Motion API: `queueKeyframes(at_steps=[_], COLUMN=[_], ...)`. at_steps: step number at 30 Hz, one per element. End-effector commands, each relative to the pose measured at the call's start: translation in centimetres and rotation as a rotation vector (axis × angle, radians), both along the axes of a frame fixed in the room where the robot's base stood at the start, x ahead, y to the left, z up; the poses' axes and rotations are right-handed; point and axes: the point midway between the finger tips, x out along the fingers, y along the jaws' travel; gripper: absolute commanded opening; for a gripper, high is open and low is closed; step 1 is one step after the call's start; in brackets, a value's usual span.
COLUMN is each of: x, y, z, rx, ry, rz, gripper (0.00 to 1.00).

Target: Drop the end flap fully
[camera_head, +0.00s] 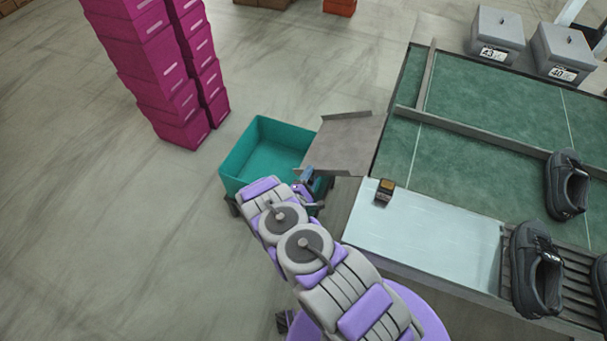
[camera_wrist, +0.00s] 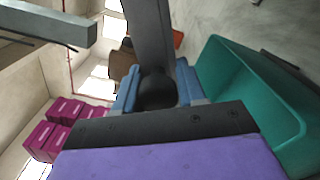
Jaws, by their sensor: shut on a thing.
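The end flap (camera_head: 345,142) is a grey-brown plate with raised side edges at the left end of the green line table. It juts out from the table, and its outer end reaches over the right edge of a teal bin (camera_head: 262,150). My gripper (camera_head: 308,180) is at the flap's near outer corner. In the wrist view my gripper (camera_wrist: 156,92) has its blue fingers on either side of a dark rounded piece, with a dark bar running up from it. This appears to be part of the flap. The flap's exact tilt is hard to tell.
The teal bin also shows in the wrist view (camera_wrist: 240,85). Magenta boxes (camera_head: 160,70) are stacked at the upper left. Dark shoes (camera_head: 537,270) stand at the right of the line. A small dark and tan block (camera_head: 384,190) sits on the pale panel. Floor to the left is clear.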

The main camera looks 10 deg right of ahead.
Motion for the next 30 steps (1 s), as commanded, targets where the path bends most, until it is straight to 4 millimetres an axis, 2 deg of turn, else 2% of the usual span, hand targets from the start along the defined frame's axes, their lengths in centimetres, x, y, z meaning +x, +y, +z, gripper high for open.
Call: queueKeyframes(at_steps=[6,21,22,27,30], x=[-0.2,-0.3,-0.3,-0.3,-0.3], y=[-0.8,-1.1,-1.1,-1.2,-1.2], z=[-1.3,-1.9,-1.9,-1.8,-1.7], rx=[-0.048,-0.062,-0.062,-0.062,-0.061], ry=[0.038,0.056,0.056,0.054,0.052], rz=[0.01,0.01,0.01,0.008,0.007], gripper=[0.0,0.0,0.42,0.58,0.6])
